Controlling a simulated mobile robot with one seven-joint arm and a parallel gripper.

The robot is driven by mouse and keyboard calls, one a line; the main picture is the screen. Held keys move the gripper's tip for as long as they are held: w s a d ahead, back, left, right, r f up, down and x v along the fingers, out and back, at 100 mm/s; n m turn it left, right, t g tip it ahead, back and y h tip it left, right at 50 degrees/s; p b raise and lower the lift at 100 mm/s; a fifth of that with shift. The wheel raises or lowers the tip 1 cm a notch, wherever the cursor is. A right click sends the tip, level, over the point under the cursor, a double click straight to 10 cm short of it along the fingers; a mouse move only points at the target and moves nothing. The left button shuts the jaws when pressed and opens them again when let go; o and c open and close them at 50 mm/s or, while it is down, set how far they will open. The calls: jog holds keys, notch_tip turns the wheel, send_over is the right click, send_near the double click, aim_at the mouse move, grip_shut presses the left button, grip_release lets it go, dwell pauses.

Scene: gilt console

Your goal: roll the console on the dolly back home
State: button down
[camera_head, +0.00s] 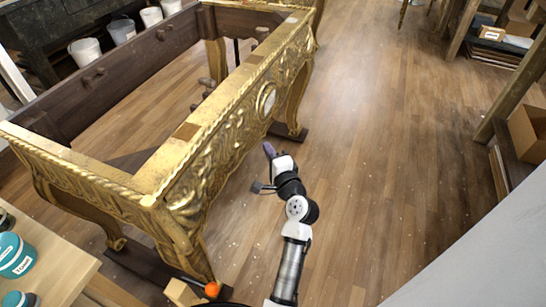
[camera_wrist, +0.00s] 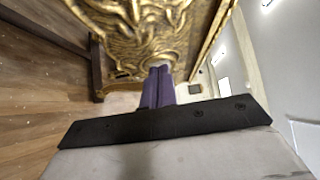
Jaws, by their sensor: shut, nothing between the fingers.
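The gilt console (camera_head: 232,122) is an open carved frame without a top, upright at the left of the head view. Its legs stand on dark boards of the dolly (camera_head: 150,268), which shows low beneath them. A pale oval medallion (camera_head: 266,97) sits in the carved long side. My gripper (camera_head: 269,150) is in front of that side, near the medallion. In the wrist view my purple fingers (camera_wrist: 158,72) are shut together and empty, pointing at the carved gilt face (camera_wrist: 135,30). I cannot tell whether they touch it.
Wooden floor (camera_head: 370,150) lies clear to the right of the console. A bench with teal tubs (camera_head: 15,255) is at lower left, near an orange ball (camera_head: 212,289). White buckets (camera_head: 86,50) stand behind. Shelving with a cardboard box (camera_head: 528,133) stands at right.

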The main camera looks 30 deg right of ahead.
jog(key=shift+w+a+p, duration=0.2)
jog(key=shift+w+a, duration=0.1)
jog(key=shift+w, duration=0.9)
jog(key=shift+w+a+p, duration=0.2)
jog(key=shift+w+a, duration=0.15)
jog(key=shift+w, duration=0.8)
jog(key=shift+w+a+p, duration=0.2)
jog(key=shift+w+a, duration=0.1)
jog(key=shift+w, duration=0.9)
jog(key=w+a+p, duration=0.4)
jog(key=w+a, duration=0.6)
jog(key=w, duration=0.3)
jog(key=shift+w+a+r, duration=0.15)
jog(key=shift+w+a, duration=0.05)
jog(key=shift+a, duration=0.15)
